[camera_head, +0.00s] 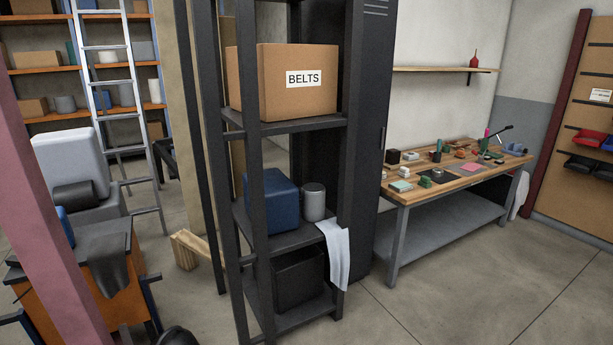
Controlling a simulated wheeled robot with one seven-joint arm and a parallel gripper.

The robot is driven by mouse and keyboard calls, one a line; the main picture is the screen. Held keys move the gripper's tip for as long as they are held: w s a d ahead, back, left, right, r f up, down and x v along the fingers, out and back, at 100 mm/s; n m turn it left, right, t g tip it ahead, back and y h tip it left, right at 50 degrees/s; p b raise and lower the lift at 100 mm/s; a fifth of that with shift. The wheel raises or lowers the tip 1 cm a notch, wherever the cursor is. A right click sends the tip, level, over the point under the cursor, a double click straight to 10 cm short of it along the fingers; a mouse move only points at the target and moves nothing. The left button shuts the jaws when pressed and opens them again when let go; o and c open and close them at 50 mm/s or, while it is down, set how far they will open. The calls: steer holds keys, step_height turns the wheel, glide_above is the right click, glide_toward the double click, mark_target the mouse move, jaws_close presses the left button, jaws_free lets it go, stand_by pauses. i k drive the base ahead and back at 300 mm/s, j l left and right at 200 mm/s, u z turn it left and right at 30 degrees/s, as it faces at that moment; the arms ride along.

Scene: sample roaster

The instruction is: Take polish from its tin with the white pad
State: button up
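Small items stand on the wooden workbench (411,196) at the right, several of them too small to tell apart. Among them is a pale teal and white flat item (401,186) near the bench's left front corner. I cannot pick out the polish tin or the white pad for certain. My gripper is not in view.
A dark metal rack (240,190) stands close in front, with a "BELTS" box (300,95), a blue box (271,200), a grey cylinder (314,201) and a hanging white cloth (336,255). A ladder (103,85) and an orange cart (85,300) are left. Floor (480,275) before the bench is clear.

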mark_target(404, 171)
steer(key=i+l, duration=0.4)
steer(key=i+l+u, duration=0.1)
steer(key=i+l, duration=0.25)
steer(key=l, duration=0.15)
steer(key=i+l, duration=0.75)
steer(key=l, duration=0.2)
steer(key=i+l+u, duration=0.1)
steer(key=i+l, duration=0.25)
steer(key=l, duration=0.15)
steer(key=i+l, duration=0.35)
steer(key=l, duration=0.15)
steer(key=i+l+u, duration=0.1)
steer(key=i+l, duration=0.25)
steer(key=l, duration=0.15)
